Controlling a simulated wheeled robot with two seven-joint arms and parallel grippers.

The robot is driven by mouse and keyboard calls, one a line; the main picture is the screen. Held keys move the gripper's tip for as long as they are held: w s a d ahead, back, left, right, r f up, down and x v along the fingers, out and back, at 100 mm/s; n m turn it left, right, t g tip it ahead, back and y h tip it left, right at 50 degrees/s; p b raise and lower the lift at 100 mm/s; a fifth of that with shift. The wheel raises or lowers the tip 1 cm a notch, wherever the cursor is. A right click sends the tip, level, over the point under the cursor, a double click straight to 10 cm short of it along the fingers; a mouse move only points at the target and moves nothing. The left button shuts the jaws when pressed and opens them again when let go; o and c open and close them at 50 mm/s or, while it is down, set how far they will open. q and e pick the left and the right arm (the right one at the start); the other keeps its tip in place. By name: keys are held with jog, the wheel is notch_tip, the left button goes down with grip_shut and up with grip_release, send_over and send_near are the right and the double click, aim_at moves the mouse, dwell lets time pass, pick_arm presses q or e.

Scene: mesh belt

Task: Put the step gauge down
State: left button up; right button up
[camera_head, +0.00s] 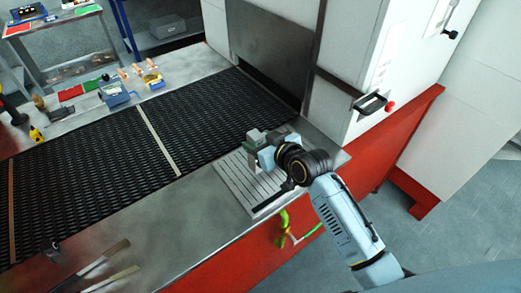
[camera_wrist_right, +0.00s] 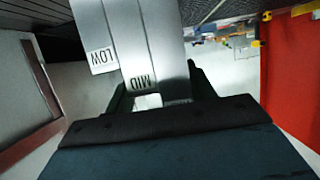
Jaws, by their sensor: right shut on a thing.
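The step gauge (camera_wrist_right: 150,45) is a grey metal stepped block with faces marked LOW and MID in the right wrist view. My right gripper (camera_wrist_right: 158,88) is shut on it, with one dark finger on each side. In the head view the gauge (camera_head: 256,136) shows as a small grey block at the tip of my right gripper (camera_head: 260,149), over the far end of a pale slotted plate (camera_head: 235,184). I cannot tell whether the gauge touches the plate. My left gripper is not in view.
A black mesh belt (camera_head: 95,168) runs into a white machine (camera_head: 345,60) with a dark opening. A blue device (camera_head: 115,95) and small parts lie on the belt's far side. Flat metal strips (camera_head: 103,258) lie at the near left. The slotted plate's near part is bare.

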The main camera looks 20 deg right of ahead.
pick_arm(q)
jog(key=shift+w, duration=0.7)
pick_arm(e)
jog(key=shift+f, duration=1.55)
jog(key=shift+f, duration=0.1)
jog(key=o, duration=0.9)
jog(key=shift+f, duration=0.2)
jog(key=o, duration=0.5)
jog(key=shift+c, duration=0.2)
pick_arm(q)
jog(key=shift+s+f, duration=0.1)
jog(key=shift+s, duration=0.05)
pick_arm(e)
jog(key=shift+r, duration=0.25)
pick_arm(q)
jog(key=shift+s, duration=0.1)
pick_arm(e)
jog(key=v, duration=1.2)
